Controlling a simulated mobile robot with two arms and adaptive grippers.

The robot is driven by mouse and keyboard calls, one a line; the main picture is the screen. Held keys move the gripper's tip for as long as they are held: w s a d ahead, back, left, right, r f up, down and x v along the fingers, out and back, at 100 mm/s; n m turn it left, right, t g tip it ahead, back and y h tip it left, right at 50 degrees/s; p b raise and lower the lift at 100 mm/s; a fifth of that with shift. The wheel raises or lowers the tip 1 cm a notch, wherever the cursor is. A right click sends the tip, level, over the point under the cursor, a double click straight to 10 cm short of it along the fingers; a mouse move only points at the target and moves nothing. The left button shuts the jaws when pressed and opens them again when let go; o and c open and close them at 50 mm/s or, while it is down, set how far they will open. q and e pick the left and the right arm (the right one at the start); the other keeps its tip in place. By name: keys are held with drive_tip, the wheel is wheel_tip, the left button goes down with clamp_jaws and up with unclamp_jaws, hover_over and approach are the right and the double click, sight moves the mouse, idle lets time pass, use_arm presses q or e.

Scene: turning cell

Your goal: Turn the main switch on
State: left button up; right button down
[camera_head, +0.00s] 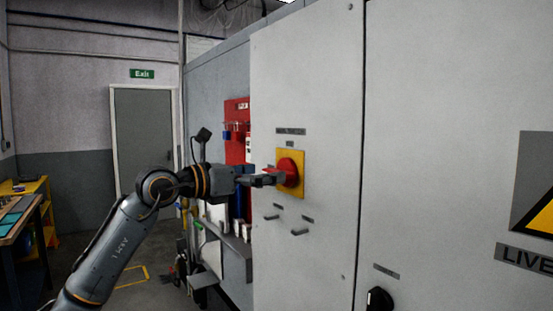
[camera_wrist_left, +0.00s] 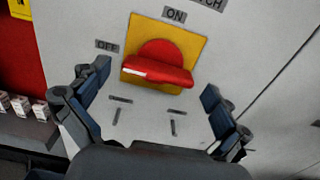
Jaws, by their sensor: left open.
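The main switch is a red rotary knob (camera_head: 288,171) on a yellow plate (camera_head: 291,191) on the grey cabinet door. In the left wrist view, the knob's red handle (camera_wrist_left: 160,72) lies roughly crosswise, with its white mark at the left end, toward the OFF label (camera_wrist_left: 107,46). The ON label (camera_wrist_left: 175,15) is above the plate. My left gripper (camera_head: 270,178) is at the switch. In the left wrist view, its open fingers (camera_wrist_left: 156,82) stand apart on either side below the handle, with nothing between them. Contact cannot be told. My right gripper is not in view.
Two small handles (camera_head: 299,232) sit on the door below the switch. A red tool board (camera_head: 236,130) and a shelf (camera_head: 234,243) are left of the door.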

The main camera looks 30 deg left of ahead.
use_arm(q)
drive_tip(key=shift+p+x, duration=0.35)
drive_tip(key=shift+x, duration=0.75)
drive_tip(key=shift+w+d, duration=0.2)
drive_tip(key=shift+w, duration=0.2)
drive_tip(key=c, duration=1)
drive_tip(key=shift+o, duration=0.2)
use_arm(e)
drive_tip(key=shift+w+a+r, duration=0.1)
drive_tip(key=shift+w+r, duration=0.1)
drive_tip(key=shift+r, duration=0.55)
